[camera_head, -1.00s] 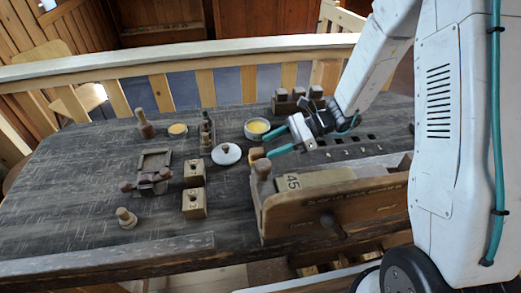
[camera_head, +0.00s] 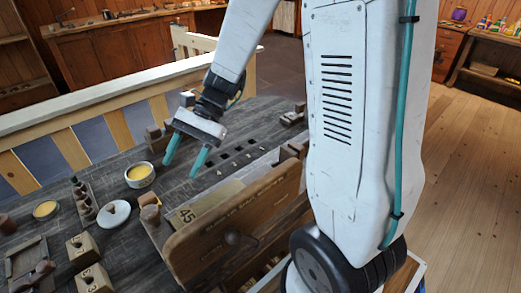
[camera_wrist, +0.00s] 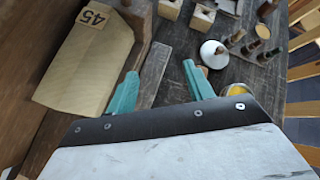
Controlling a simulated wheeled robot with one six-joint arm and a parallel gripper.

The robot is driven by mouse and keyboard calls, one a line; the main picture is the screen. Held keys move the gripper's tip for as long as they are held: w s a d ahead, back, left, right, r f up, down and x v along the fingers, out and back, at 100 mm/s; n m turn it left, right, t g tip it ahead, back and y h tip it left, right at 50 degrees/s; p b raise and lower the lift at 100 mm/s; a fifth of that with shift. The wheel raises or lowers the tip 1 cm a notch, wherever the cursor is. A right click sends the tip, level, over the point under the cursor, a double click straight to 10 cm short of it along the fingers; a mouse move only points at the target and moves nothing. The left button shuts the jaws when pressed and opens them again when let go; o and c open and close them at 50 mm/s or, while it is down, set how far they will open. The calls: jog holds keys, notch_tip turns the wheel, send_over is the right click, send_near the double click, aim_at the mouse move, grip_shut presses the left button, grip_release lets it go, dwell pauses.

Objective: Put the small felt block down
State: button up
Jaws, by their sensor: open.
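My gripper (camera_head: 182,169) is open, its two teal fingers apart, above the dark wooden bench (camera_head: 70,232). In the wrist view nothing is held between the fingers of my gripper (camera_wrist: 160,72). A small tan-brown piece (camera_head: 148,198) sits beside a round wooden knob (camera_head: 151,214) at the left end of the wooden vise (camera_head: 235,232), below and left of my fingertips. It may be the small felt block, but I cannot tell for sure. A pale wood block marked 45 (camera_head: 190,214) lies by the vise and also shows in the wrist view (camera_wrist: 90,60).
A bowl with yellow contents (camera_head: 140,175), a white lid with a knob (camera_head: 113,214) and drilled wooden blocks (camera_head: 92,280) stand to the left. Dark blocks (camera_head: 157,137) stand behind my gripper. A row of square holes (camera_head: 238,155) lies right of it.

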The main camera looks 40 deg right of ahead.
aim_at(264, 179)
jog(key=s+d+r+n+h, duration=0.1)
jog(key=s+r+n, duration=0.1)
jog(key=s, duration=0.1)
jog(key=s+r+n+h, duration=0.2)
jog(key=s, duration=0.2)
jog(key=s+d+r+n+t+h, duration=0.1)
jog(key=s+r+n+h, duration=0.1)
jog(key=s, duration=0.1)
jog(key=shift+s+d+r+n, duration=0.2)
jog(key=shift+s+d+n, duration=0.1)
jog(key=shift+s, duration=0.05)
jog(key=s+d+r+n+t+h, duration=0.1)
jog(key=s, duration=0.1)
jog(key=s+d+r+n+t+h, duration=0.1)
jog(key=s+d+n+h, duration=0.1)
jog(key=s+d+n+t+h, duration=0.1)
jog(key=s+d, duration=0.1)
jog(key=s, duration=0.1)
jog(key=shift+d+r+h, duration=0.15)
jog(key=shift+r+h, duration=0.15)
jog(key=shift+r, duration=0.1)
jog(key=shift+o, duration=0.5)
